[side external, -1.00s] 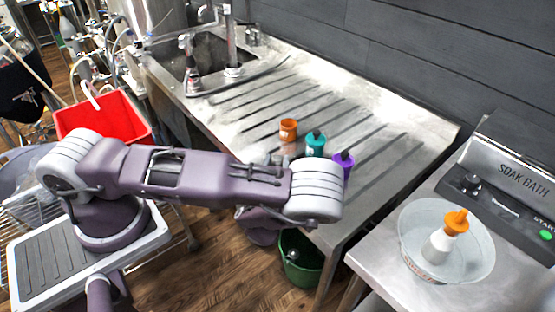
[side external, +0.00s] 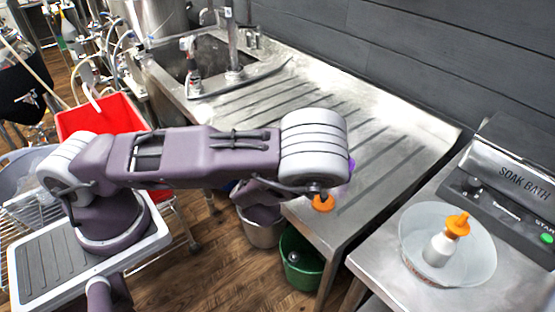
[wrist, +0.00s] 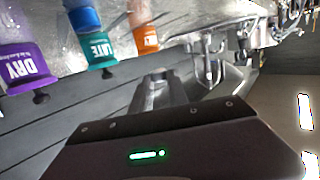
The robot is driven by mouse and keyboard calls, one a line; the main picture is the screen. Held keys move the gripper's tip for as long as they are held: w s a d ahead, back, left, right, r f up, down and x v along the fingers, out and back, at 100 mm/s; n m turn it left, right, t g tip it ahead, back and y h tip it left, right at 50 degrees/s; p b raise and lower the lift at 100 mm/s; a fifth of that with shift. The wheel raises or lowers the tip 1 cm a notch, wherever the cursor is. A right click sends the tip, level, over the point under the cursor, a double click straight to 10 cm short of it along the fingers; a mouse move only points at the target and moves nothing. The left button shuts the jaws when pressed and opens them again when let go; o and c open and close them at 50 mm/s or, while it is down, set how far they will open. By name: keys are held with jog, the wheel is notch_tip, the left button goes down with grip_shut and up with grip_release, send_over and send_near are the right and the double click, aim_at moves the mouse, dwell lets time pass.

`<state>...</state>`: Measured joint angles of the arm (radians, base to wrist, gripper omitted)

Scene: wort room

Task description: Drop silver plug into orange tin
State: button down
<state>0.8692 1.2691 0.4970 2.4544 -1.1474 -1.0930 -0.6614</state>
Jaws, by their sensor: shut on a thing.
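The orange tin (wrist: 143,28) is at the top of the wrist view, beside a teal tin (wrist: 98,45). My gripper (wrist: 160,85) is shut on a small grey metallic piece, the silver plug (wrist: 154,76), whose outline is hard to make out against the fingers. The gripper and plug are apart from the orange tin in the picture. In the side view my wrist covers the fingers.
A purple tin (wrist: 25,65) marked DRY stands beyond the teal one. The sink (side external: 210,58) and tap are at the counter's far left. A soak bath bowl (side external: 480,262) with an orange-topped bottle (side external: 440,246) is at right. A green bucket (side external: 300,265) stands on the floor.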

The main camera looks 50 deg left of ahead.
notch_tip(320, 180, up, 2)
jog(key=shift+r, duration=0.15)
jog(key=w+a+m+t+h, duration=0.1)
jog(key=w, duration=0.1)
jog(key=w+f+m+t+h, duration=0.1)
jog(key=w, duration=0.1)
jog(key=w+a+f+m+t+h, duration=0.1)
jog(key=w, duration=0.2)
jog(key=shift+a+h, duration=0.3)
jog(key=shift+h, duration=0.1)
jog(key=w+a+r+m+t+h, duration=0.2)
jog(key=a+r+m+h, duration=0.2)
jog(key=r+m+h, duration=0.3)
jog(key=shift+n+h, duration=0.3)
jog(key=shift+n, duration=0.2)
jog(key=shift+d+f, duration=0.1)
jog(key=shift+f, duration=2.2)
